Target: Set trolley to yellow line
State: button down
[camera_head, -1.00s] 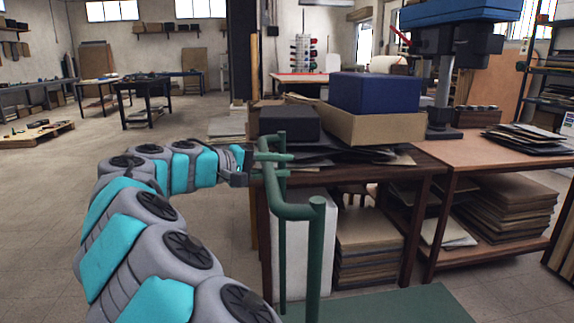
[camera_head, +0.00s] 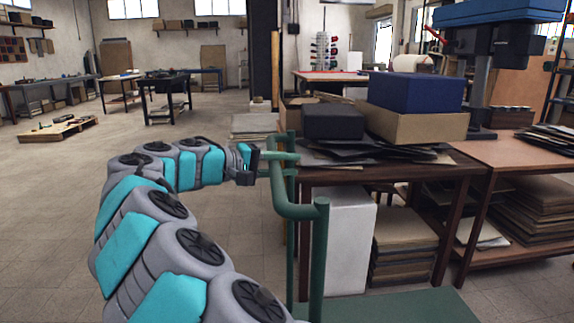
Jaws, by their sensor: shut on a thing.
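The trolley has a green tubular handle (camera_head: 297,212) and a flat green deck (camera_head: 400,304), which shows at the bottom of the head view. My gripper (camera_head: 262,160) is at the far upper end of the handle frame, shut on a green bar there. My arm reaches in from the bottom and bends toward the handle from the left. The fingertips are small and partly hidden by the gripper body. No yellow line shows in this view.
A wooden workbench (camera_head: 470,170) with a blue box (camera_head: 415,92), an open carton (camera_head: 425,126) and dark sheets stands just beyond the trolley. Stacked boards lie under it. A pallet (camera_head: 58,128) lies far left. The floor (camera_head: 50,220) at left is clear.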

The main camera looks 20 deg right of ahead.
jog(key=c, duration=0.6)
grip_release()
jog(key=w+v, duration=0.1)
jog(key=v, duration=0.6)
jog(key=shift+s+a, duration=0.4)
jog(key=shift+s, duration=0.1)
